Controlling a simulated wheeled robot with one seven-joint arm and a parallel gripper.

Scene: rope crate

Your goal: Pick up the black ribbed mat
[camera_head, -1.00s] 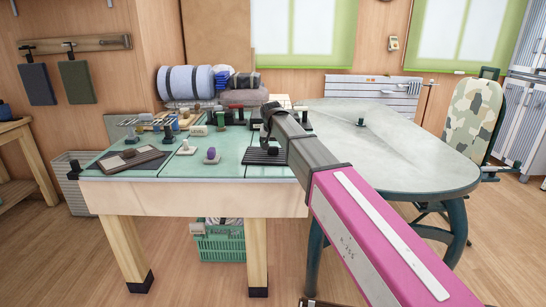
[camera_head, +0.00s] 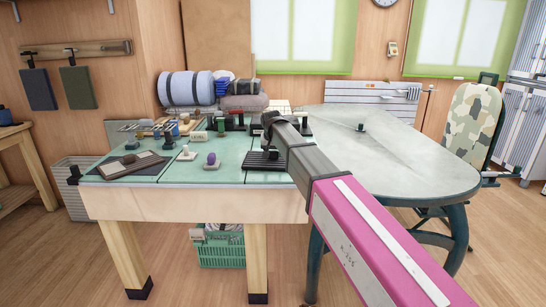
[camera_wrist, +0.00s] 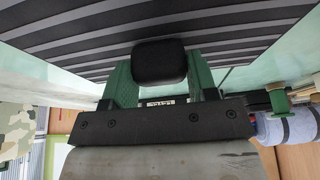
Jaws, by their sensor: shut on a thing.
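The black ribbed mat (camera_head: 256,164) is at the front right of the green-topped workbench (camera_head: 210,174). In the wrist view it fills the top as a dark surface with pale stripes (camera_wrist: 70,38). A rounded black knob (camera_wrist: 160,62) stands on the mat. My gripper (camera_head: 270,148) comes down over the mat. In the wrist view its green fingers (camera_wrist: 160,76) are shut on the knob, one on each side. In the head view the jaws are small and partly hidden by my arm. I cannot tell whether the mat touches the bench.
A purple-knobbed piece (camera_head: 211,160) and a white-based piece (camera_head: 186,154) stand left of the mat. A brown-grey board (camera_head: 130,166) lies farther left. Several small tools crowd the bench's back. A grey rounded table (camera_head: 400,165) adjoins on the right. A green crate (camera_head: 222,250) sits below.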

